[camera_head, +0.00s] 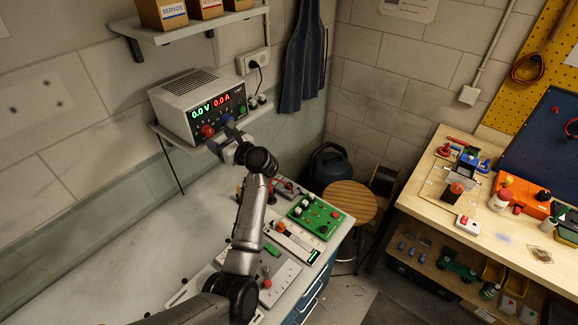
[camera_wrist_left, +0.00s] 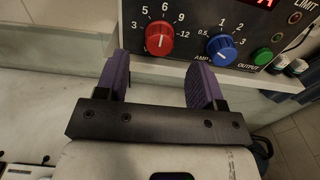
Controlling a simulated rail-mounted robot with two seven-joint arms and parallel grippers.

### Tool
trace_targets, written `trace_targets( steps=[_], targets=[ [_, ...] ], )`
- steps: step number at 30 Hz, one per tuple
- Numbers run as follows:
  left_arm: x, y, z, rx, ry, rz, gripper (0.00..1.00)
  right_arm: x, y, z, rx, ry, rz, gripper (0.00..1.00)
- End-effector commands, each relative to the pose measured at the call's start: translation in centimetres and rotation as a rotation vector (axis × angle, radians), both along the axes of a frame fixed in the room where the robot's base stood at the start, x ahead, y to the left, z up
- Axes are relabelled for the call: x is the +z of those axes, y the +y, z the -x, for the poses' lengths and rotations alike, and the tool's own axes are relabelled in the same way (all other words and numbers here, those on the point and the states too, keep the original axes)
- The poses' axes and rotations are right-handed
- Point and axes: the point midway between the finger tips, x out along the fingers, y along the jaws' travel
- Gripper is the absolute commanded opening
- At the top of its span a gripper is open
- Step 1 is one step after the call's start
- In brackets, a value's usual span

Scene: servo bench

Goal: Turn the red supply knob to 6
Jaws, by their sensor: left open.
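The bench power supply (camera_head: 187,103) stands on a wall shelf and shows 0.0 V and 0.0 A. Its red supply knob (camera_head: 207,131) is on the front panel, and in the left wrist view the red knob (camera_wrist_left: 159,39) sits inside a dial marked 3, 5, 6, 9 and 12. I cannot surely read where its pointer stands. My left gripper (camera_head: 226,137) is in front of the panel. In the left wrist view the left gripper (camera_wrist_left: 158,72) is open and empty, its purple fingers apart below the red knob and not around it. My right gripper is not in view.
A blue amp knob (camera_wrist_left: 221,49) and a green output button (camera_wrist_left: 262,56) sit right of the red knob. The supply's shelf (camera_head: 170,137) juts out below the panel. The bench below holds a green board (camera_head: 318,214); its left part is clear.

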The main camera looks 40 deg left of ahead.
Motion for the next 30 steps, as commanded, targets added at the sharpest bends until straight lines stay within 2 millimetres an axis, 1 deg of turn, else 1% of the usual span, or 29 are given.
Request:
trace_targets(
  steps=[1, 3, 14, 15, 17, 22, 26, 30],
  targets=[
    [-0.3, -1.1, 0.0, -0.001, -0.002, 0.002, 0.62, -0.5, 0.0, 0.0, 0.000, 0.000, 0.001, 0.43],
    [-0.3, -2.4, -0.1, -0.001, -0.002, 0.002, 0.62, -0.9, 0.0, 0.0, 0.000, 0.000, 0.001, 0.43],
    [-0.2, -9.2, -0.2, -0.001, 0.000, 0.001, 0.62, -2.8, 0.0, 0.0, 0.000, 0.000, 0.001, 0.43],
    [1.0, -9.1, 0.0, -0.022, 0.032, -0.052, 0.62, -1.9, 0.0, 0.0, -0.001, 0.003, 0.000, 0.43],
    [2.2, -9.3, 0.1, -0.059, 0.085, -0.135, 0.62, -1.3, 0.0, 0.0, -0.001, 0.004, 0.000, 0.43],
    [4.8, -10.6, 0.0, -0.162, 0.235, -0.353, 0.62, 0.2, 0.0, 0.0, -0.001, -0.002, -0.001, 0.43],
    [6.4, -12.2, -0.2, -0.237, 0.360, -0.517, 0.62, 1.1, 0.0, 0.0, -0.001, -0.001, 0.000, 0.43],
    [7.7, -14.4, -0.4, -0.315, 0.499, -0.689, 0.62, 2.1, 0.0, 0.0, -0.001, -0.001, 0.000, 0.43]
  ],
)
